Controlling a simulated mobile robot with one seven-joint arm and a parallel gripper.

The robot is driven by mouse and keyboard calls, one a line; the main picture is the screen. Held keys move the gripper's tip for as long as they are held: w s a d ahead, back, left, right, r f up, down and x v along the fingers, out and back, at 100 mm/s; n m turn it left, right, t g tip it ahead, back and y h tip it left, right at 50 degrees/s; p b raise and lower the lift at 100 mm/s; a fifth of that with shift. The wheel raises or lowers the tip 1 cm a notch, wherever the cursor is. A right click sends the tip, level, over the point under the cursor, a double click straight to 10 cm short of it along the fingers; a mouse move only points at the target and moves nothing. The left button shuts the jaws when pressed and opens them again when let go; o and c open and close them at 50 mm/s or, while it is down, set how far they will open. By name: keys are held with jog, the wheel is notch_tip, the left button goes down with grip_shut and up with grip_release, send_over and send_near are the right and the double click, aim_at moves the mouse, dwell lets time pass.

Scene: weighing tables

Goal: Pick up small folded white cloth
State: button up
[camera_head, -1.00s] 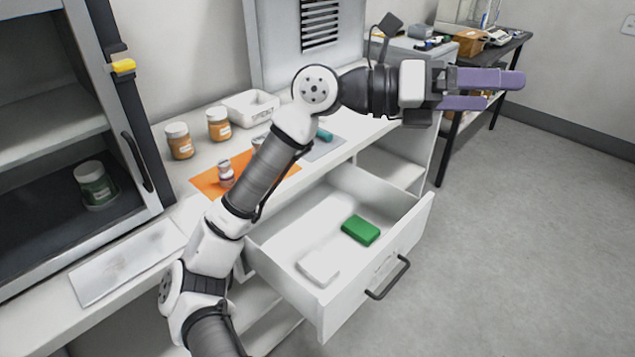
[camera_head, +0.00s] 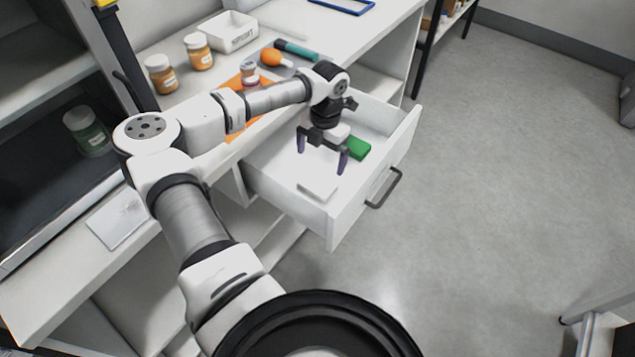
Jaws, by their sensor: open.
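The small folded white cloth (camera_head: 318,189) lies flat in the near left part of the open white drawer (camera_head: 379,190). My gripper (camera_head: 322,160) points down over the drawer with its two purple fingers spread. It is open and empty. The fingertips appear above and slightly behind the cloth in the picture. Their exact height above the drawer floor is hard to tell. A green block (camera_head: 358,148) lies in the drawer, right of my gripper and partly hidden by it.
The drawer has raised walls and a dark handle (camera_head: 384,188). On the counter above stand two orange-brown jars (camera_head: 161,74), a white tray (camera_head: 228,31), an orange mat (camera_head: 236,131) with a small bottle (camera_head: 249,73), and an orange bulb (camera_head: 276,57). Open floor lies to the right.

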aim_at(317, 183)
jog(key=f+p, duration=0.1)
jog(key=f, duration=0.2)
jog(key=f+p, duration=0.1)
jog(key=f, duration=0.2)
jog(key=s+f+p, duration=0.1)
jog(key=f, duration=0.2)
jog(key=shift+a, duration=0.35)
jog(key=c, duration=0.8)
jog(key=shift+o, duration=0.2)
notch_tip(317, 183, up, 20)
jog(key=b, duration=0.4)
jog(key=shift+b, duration=0.3)
